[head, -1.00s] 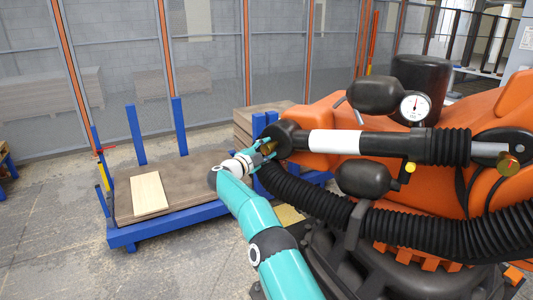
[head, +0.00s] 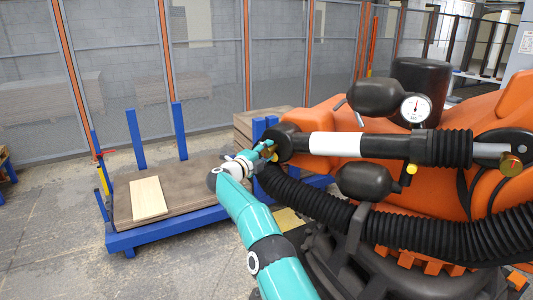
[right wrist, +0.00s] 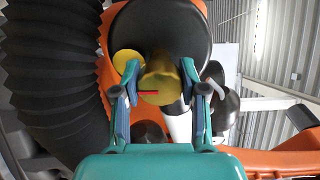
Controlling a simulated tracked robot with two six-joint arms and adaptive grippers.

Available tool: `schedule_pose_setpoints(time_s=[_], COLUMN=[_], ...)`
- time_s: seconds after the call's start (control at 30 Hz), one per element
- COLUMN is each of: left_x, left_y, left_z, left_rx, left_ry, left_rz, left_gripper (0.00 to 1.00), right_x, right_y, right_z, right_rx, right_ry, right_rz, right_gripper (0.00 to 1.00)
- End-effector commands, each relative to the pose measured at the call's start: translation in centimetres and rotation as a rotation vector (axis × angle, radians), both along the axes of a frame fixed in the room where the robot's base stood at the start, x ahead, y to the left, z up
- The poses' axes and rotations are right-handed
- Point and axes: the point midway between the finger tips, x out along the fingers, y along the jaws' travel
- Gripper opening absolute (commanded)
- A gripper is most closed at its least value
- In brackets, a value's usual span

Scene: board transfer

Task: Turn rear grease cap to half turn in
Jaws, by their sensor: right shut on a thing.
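A brass grease cap (right wrist: 160,88) with a red mark on its face is at the dark left end of the balancer cylinder (head: 336,145). My right gripper (right wrist: 157,80) has one finger on each side of this cap and is shut on it. In the head view my right gripper (head: 268,149) hides most of that cap. A second brass cap (head: 510,166), with a red mark, is at the cylinder's right end, apart from my gripper. From these frames I cannot tell for certain which cap is called rear. My left gripper is not in view.
A black corrugated hose (head: 420,228) curves just below the cylinder. Black rounded bodies and a pressure gauge (head: 415,107) stand close above it. A blue-framed pallet (head: 170,231) with a pale board (head: 148,198) is at left. Floor in front of it is clear.

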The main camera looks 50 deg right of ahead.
Motion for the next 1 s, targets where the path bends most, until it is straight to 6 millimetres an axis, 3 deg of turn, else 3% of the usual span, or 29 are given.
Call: schedule_pose_setpoints(time_s=[0.03, 0.17, 0.2, 0.33, 0.77, 1.0], left_x=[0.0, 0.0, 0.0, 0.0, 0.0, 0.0], left_y=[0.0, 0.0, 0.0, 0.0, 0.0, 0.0], left_z=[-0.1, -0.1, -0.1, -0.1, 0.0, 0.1], left_rx=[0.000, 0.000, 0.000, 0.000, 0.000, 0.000], left_ry=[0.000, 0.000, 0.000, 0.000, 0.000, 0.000], left_rz=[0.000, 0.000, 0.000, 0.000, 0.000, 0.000], left_gripper=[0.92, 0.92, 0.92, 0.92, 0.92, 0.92], right_x=[0.2, 0.1, 0.1, 0.1, 0.0, -0.2], right_y=[0.2, 0.2, 0.2, 0.2, 0.3, 1.9], right_z=[-0.9, -0.9, -0.9, -0.8, -0.2, -0.2], right_rx=[0.012, 0.012, 0.012, 0.010, 0.004, 0.005], right_ry=[0.009, 0.010, 0.010, 0.009, 0.004, 0.005], right_rz=[0.001, 0.000, 0.000, 0.001, -0.001, 0.001], right_gripper=[0.07, 0.07, 0.47, 0.68, 0.68, 0.68])
